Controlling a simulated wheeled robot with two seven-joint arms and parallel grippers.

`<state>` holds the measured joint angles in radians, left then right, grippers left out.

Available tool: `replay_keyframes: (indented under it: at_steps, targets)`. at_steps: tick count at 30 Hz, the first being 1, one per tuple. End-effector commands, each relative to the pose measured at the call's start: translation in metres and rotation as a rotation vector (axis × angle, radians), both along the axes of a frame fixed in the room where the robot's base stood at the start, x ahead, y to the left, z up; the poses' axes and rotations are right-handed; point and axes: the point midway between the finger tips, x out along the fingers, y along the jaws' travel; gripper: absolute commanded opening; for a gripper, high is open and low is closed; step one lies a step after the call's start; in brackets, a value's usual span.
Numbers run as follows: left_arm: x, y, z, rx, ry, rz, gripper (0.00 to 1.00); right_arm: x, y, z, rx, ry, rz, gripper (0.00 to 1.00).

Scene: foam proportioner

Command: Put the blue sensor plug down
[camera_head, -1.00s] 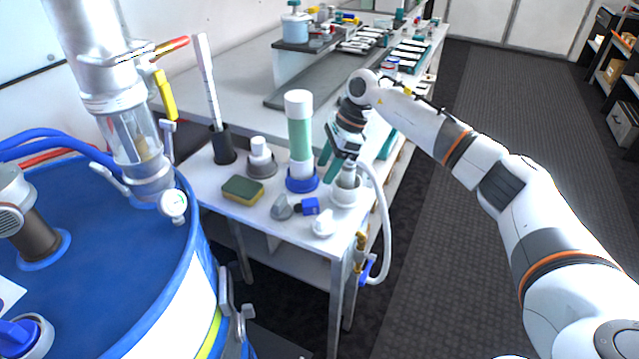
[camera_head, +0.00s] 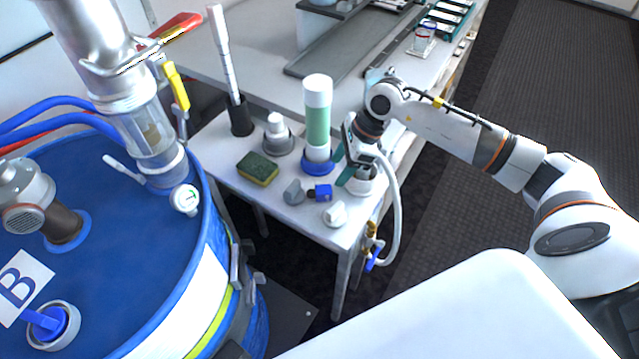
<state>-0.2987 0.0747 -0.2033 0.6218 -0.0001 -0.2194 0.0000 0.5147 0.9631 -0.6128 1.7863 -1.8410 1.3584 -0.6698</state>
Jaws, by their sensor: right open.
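The blue sensor plug (camera_head: 321,193), a small blue block with a dark end, lies on the white bench (camera_head: 290,222) near its front corner. My right gripper (camera_head: 344,172) is just behind and to the right of the plug, with its green fingers apart. It is low over the bench beside a white and grey holder (camera_head: 366,182), which it partly hides. The fingers look clear of the plug, and whether they touch the holder cannot be told. My left gripper is not in view.
A green-filled cylinder (camera_head: 318,115) stands behind the plug. A grey piece (camera_head: 294,192), a white knob (camera_head: 335,214) and a sponge (camera_head: 258,168) lie nearby. A white hose (camera_head: 393,215) hangs at the bench's right edge. A blue drum (camera_head: 130,250) fills the left.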

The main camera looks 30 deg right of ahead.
Motion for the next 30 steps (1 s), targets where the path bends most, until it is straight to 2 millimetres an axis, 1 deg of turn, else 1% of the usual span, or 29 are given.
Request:
replay_keyframes:
  at_steps: [1,3,6,11,16,18,21,24,29,30]
  targets:
    - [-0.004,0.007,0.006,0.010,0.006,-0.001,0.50,0.001,0.005,-0.007,0.003,0.002,0.000,0.55]
    - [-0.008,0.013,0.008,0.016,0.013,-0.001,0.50,0.003,0.009,-0.017,0.002,0.003,-0.001,0.55]
    - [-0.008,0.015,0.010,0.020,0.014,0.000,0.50,0.005,0.012,-0.028,0.002,0.000,-0.001,0.55]
    - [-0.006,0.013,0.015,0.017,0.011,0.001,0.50,0.007,0.016,-0.037,0.002,0.002,0.000,0.55]
    - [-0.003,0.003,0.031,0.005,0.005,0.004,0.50,0.012,0.029,-0.057,0.004,0.003,0.000,0.55]
    - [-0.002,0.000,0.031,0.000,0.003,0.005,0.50,0.014,0.032,-0.068,0.002,0.002,-0.001,0.55]
    - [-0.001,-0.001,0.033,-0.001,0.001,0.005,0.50,0.016,0.034,-0.077,0.001,0.001,-0.001,0.55]
    - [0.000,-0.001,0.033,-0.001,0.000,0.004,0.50,0.016,0.035,-0.081,0.000,0.000,0.000,0.55]
    - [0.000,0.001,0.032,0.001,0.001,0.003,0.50,0.016,0.035,-0.081,0.000,-0.001,0.000,0.55]
    - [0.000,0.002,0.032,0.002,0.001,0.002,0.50,0.016,0.035,-0.081,0.000,0.000,0.000,0.50]
